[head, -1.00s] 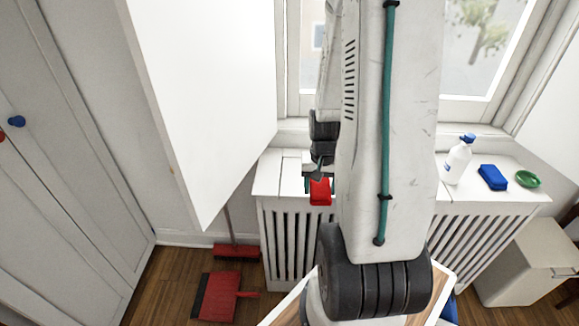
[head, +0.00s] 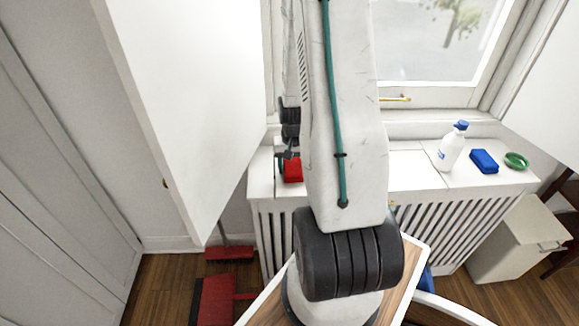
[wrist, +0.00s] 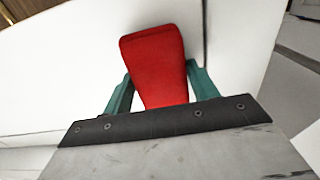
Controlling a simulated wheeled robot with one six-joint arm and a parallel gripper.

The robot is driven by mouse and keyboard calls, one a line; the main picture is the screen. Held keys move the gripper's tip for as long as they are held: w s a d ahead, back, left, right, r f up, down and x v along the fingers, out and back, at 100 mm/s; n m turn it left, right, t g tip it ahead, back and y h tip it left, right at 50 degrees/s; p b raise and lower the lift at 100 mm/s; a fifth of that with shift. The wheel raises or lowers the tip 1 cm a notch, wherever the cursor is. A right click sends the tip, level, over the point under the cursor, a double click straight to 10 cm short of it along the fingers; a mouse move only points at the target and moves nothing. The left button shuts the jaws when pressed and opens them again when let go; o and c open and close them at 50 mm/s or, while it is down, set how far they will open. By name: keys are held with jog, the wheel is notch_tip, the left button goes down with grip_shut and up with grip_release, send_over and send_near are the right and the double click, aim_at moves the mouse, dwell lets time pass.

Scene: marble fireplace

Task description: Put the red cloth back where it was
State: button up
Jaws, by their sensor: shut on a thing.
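The red cloth (wrist: 157,62) is a folded, block-like piece between the green fingers of my gripper (wrist: 158,95) in the wrist view. My gripper is shut on it. In the head view the red cloth (head: 293,170) shows at the left end of the white radiator cover, beside my arm. My gripper (head: 288,160) is partly hidden there by my own arm. The cloth is over or on the white top; I cannot tell whether it touches.
A white open door panel (head: 185,100) hangs close on the left. A red dustpan (head: 213,298) lies on the floor.

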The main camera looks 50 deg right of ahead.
aim_at(293, 164)
jog(key=shift+d+f, duration=0.1)
jog(key=shift+f, duration=0.15)
jog(key=shift+s+f, duration=0.1)
jog(key=shift+f, duration=0.15)
jog(key=o, duration=0.9)
jog(key=shift+o, duration=0.2)
jog(key=shift+r, duration=0.1)
notch_tip(293, 164, up, 12)
jog(key=shift+r, duration=0.2)
